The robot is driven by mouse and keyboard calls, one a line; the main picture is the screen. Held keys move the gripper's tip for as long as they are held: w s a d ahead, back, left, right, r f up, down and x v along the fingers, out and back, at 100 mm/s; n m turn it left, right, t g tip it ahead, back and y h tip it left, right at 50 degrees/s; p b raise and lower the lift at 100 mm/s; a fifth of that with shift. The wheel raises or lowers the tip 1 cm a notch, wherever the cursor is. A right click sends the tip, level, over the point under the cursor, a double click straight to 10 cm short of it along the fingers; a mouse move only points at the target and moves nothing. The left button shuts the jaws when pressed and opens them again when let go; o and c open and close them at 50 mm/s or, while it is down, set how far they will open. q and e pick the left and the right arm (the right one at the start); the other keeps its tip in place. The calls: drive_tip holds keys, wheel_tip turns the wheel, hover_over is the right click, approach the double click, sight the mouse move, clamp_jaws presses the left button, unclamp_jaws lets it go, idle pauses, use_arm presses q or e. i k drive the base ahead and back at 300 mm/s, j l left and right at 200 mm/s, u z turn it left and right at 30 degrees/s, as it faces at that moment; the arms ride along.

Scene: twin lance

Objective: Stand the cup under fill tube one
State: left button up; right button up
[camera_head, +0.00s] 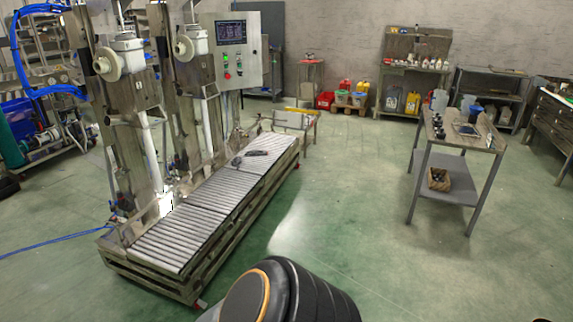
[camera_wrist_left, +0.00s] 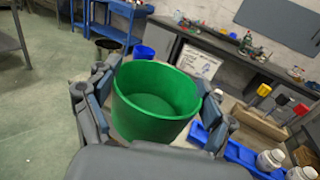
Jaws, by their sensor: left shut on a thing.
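A green cup (camera_wrist_left: 150,115), open at the top, is in the left wrist view between the fingers of my left gripper (camera_wrist_left: 158,98). The fingers are on both its sides, and the gripper is shut on it. The inside of the cup looks empty. In the head view, two white fill tubes stand at the filling machine: a nearer one (camera_head: 149,155) and a farther one (camera_head: 206,125). I cannot tell which is tube one. Both come down beside a roller conveyor (camera_head: 190,230). The cup and both grippers are out of the head view.
A dark tool (camera_head: 249,156) lies on the conveyor. A control panel (camera_head: 232,50) stands behind. A metal trolley (camera_head: 455,160) stands at the right, with free floor before it. In the wrist view, a blue tray (camera_wrist_left: 240,155) and white jars (camera_wrist_left: 270,160) are close to the cup's right.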

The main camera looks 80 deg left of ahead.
sight(171, 221)
drive_tip(key=k+j+u, duration=0.1)
drive_tip(key=j+u, duration=0.7)
drive_tip(key=u, duration=0.2)
drive_tip(key=j+u, duration=0.5)
drive_tip(key=i+j+u, duration=0.1)
drive_tip(key=j+u, duration=0.4)
drive_tip(key=i+j, duration=0.2)
drive_tip(key=j, duration=0.25)
drive_tip(key=i+j+u, duration=0.1)
drive_tip(key=j, duration=0.3)
drive_tip(key=i+j, duration=0.25)
drive_tip(key=j, duration=0.2)
drive_tip(key=i+j+u, duration=0.15)
drive_tip(key=j, duration=0.25)
drive_tip(key=i+j, duration=0.3)
drive_tip(key=j+u, duration=0.05)
drive_tip(key=j, duration=0.05)
